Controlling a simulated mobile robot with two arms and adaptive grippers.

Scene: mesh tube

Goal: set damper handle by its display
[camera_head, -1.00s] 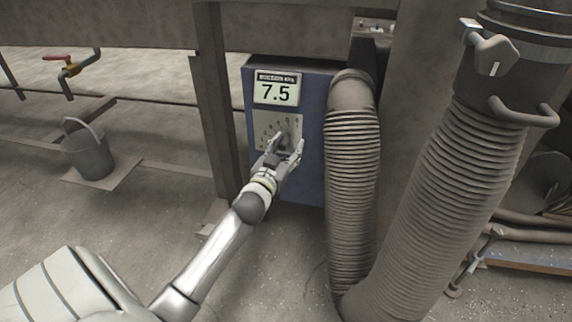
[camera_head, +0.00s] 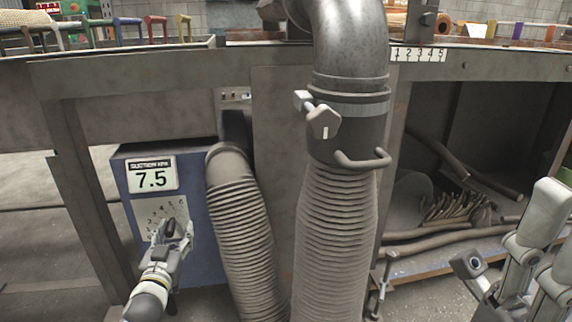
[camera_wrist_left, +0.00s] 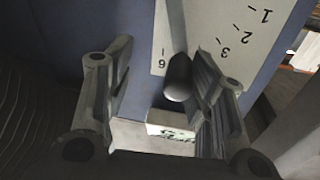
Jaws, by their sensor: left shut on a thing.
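The blue suction box (camera_head: 205,245) stands at the left in the head view. Its display (camera_head: 151,175) is headed "SUCTION KPA" and reads 7.5. Below it is a pale numbered scale plate (camera_head: 150,212), also seen in the wrist view (camera_wrist_left: 225,25) with 1, 2, 3 and 6 legible. My left gripper (camera_head: 178,232) is at this plate, shut on the damper handle (camera_wrist_left: 178,78), a grey rounded lever between the fingers (camera_wrist_left: 160,95). The handle partly hides the scale.
A ribbed hose (camera_head: 245,240) runs beside the box. A thicker hose (camera_head: 335,240) rises to a metal pipe with a clamp knob (camera_head: 322,120) and a U-shaped handle (camera_head: 362,160). A bench edge with a 1-5 strip (camera_head: 418,55) crosses above. A shelf with bent tubes (camera_head: 455,205) is at right.

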